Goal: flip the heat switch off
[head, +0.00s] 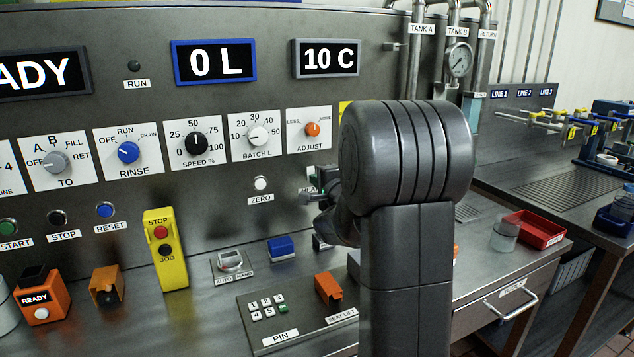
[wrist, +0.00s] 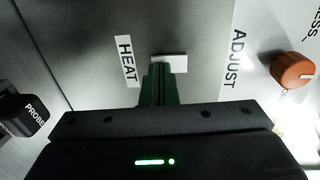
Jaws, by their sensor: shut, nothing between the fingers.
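In the wrist view, the HEAT label (wrist: 126,62) is on the grey panel, and just right of it is a small white plate (wrist: 172,60), apparently the heat switch. My gripper (wrist: 160,72) is shut and empty, its fingertips in front of this plate. The fingers hide the lower part of the plate, so the switch position does not show. I cannot tell whether the tips touch it. In the head view, my gripper (head: 326,196) is at the panel, largely behind my arm, and the HEAT label (head: 308,188) is partly covered.
An orange ADJUST knob (head: 312,129) is above the HEAT label; it also shows in the wrist view (wrist: 293,71). A black PROBE part (wrist: 24,115) is at the wrist view's left. A ZERO button (head: 260,183) is to the left. A display (head: 326,58) reads 10 C.

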